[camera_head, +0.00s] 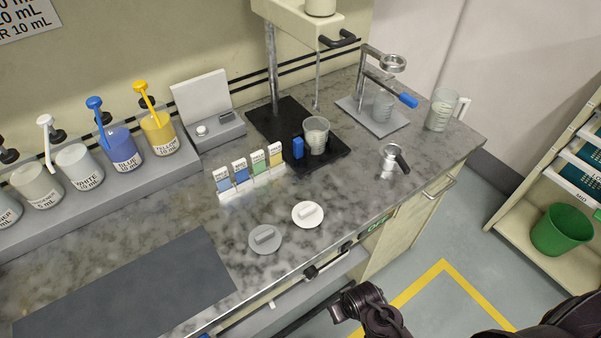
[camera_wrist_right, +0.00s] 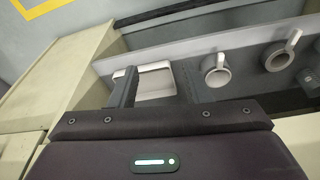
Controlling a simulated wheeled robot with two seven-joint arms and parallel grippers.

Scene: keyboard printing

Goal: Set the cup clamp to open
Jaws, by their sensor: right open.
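A clear measuring cup (camera_head: 316,136) stands on the black base (camera_head: 270,117) of the stand at the back of the counter. My right gripper (camera_head: 345,301) is low in front of the counter's front edge, well away from the cup and clamp. In the right wrist view my right gripper (camera_wrist_right: 160,88) has its fingers apart with nothing held between them. My left gripper is not in view.

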